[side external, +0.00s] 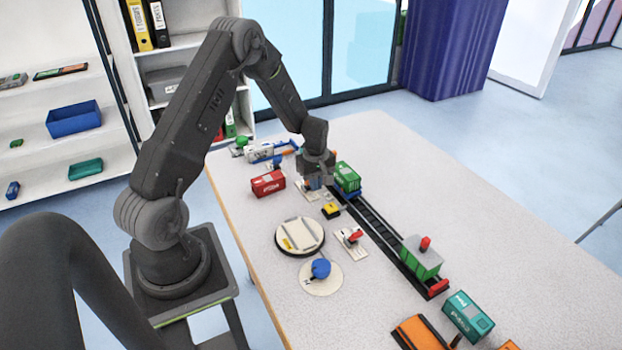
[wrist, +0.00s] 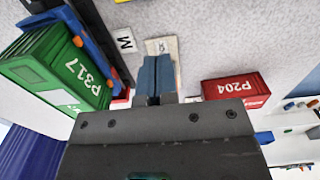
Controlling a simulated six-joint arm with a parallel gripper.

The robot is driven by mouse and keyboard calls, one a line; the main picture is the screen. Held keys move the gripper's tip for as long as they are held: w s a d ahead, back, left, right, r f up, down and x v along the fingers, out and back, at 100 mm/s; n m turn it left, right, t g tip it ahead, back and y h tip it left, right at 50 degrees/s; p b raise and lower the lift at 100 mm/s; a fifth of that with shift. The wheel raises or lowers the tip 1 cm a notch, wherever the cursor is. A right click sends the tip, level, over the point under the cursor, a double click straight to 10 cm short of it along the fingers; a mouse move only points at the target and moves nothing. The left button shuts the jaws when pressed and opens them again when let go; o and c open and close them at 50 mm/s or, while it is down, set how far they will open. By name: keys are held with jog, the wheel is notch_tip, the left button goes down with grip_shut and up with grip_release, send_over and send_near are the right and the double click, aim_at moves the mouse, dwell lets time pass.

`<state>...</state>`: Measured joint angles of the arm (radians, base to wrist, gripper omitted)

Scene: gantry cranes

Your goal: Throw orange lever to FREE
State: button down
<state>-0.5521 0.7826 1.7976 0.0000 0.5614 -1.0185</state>
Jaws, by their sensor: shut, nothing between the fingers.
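My gripper (side external: 315,183) is shut and empty, low over the small pale plates (side external: 306,193) between the red container and the green container on the track. In the wrist view its blue-grey fingers (wrist: 156,78) lie together, pointing at a pale beige plate (wrist: 162,46) just past their tips. I cannot pick out an orange lever on that plate; my fingers and gripper body cover part of it. No FREE marking is legible. A white tile marked M (wrist: 124,40) lies beside the plate.
A red container P204 (wrist: 236,88) and a green container P317 (wrist: 62,65) flank my gripper. The dark track (side external: 377,231) runs to a green-and-grey wagon (side external: 421,257). A red lever (side external: 354,237), round turntable (side external: 299,237) and blue knob (side external: 320,268) stand nearer.

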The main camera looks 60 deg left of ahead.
dwell(0.4)
jog(key=shift+a, duration=0.5)
jog(key=shift+d, duration=0.6)
notch_tip(320, 180, up, 7)
dwell(0.3)
dwell(0.4)
